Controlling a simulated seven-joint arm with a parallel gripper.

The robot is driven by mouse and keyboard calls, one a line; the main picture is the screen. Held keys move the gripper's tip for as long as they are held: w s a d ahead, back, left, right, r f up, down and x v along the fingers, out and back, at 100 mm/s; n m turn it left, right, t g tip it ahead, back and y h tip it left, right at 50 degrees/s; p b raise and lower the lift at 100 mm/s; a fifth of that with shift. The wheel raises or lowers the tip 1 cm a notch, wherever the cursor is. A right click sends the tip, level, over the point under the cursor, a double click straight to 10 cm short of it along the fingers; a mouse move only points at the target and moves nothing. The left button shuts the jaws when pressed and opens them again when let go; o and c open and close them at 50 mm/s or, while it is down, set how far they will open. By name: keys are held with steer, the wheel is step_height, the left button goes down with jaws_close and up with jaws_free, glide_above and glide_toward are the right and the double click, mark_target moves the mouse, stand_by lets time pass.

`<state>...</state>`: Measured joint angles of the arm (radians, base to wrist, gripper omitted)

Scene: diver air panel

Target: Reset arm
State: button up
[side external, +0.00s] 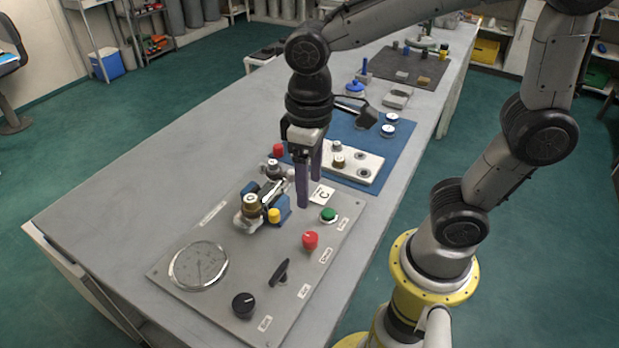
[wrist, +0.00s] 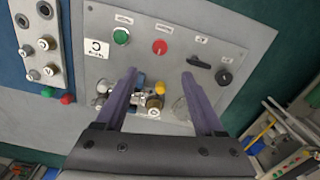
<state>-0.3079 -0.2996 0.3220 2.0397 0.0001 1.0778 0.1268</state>
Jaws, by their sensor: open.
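My gripper (side external: 309,185) hangs over the far part of the grey air panel (side external: 215,305), its two purple fingers pointing down. In the wrist view my gripper (wrist: 162,98) is open and nothing shows between its fingertips at their height. Below it on the panel is a valve assembly (wrist: 152,95) with brass, blue and yellow parts; in the side view this assembly (side external: 252,205) sits left of the fingers. The panel also carries a green button (side external: 328,214), a red button (side external: 310,240), a black lever (side external: 280,271), a black knob (side external: 243,304) and a round gauge (side external: 199,265).
A white block with several fittings (side external: 366,172) lies on a blue mat (side external: 393,152) beyond the panel. A red knob (side external: 278,150) is near the mat's left edge. A dark mat with small items (side external: 401,68) is at the far end. The table's left side (side external: 130,170) is clear.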

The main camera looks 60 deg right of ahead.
steer(key=s+d+r+m+t, duration=0.2)
steer(key=s+d+r+t, duration=0.2)
steer(key=s+d, duration=0.3)
steer(key=shift+s+d+r+t, duration=0.15)
steer(key=shift+s+d+t, duration=0.1)
steer(key=shift+t, duration=0.55)
stand_by(0.4)
